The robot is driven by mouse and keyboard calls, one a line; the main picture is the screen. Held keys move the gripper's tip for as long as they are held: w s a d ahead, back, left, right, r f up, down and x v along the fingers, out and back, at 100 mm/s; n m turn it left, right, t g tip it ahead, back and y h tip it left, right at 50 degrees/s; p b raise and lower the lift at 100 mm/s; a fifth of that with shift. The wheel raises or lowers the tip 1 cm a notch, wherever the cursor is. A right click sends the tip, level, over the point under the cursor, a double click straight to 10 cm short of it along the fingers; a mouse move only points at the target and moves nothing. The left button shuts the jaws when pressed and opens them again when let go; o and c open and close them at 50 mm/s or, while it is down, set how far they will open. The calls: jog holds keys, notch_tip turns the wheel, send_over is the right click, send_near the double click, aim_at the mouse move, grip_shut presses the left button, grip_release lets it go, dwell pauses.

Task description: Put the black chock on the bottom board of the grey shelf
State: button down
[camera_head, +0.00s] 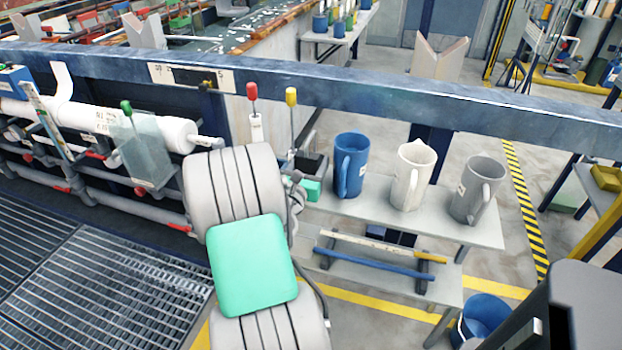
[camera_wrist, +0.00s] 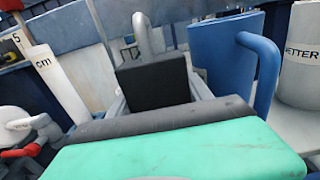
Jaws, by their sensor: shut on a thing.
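The black chock (camera_wrist: 152,82) shows as a dark block in the wrist view, between the grey fingers of my gripper (camera_wrist: 156,92), which is shut on it. In the head view my gripper (camera_head: 308,178) is at the left end of the grey shelf (camera_head: 345,203), left of the blue jug. The chock looks small and dark there, partly hidden by my arm. The shelf's upper board carries a blue jug (camera_head: 350,165), a white jug (camera_head: 411,175) and a grey jug (camera_head: 476,188). Its bottom board (camera_head: 345,280) lies below, its left part hidden by my arm.
A pale rod (camera_head: 390,246) and a blue rod (camera_head: 375,263) lie at the bottom board's level. A blue beam (camera_head: 330,85) crosses behind the shelf. Levers with red (camera_head: 251,91) and yellow (camera_head: 291,97) knobs rise behind my arm. A blue bucket (camera_head: 485,318) stands at the lower right.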

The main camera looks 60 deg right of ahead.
notch_tip(320, 180, down, 4)
jog(key=shift+r+b, duration=0.1)
jog(key=shift+b, duration=0.65)
jog(key=shift+r, duration=0.15)
jog(key=c, duration=0.7)
grip_release()
jog(key=shift+f, duration=0.2)
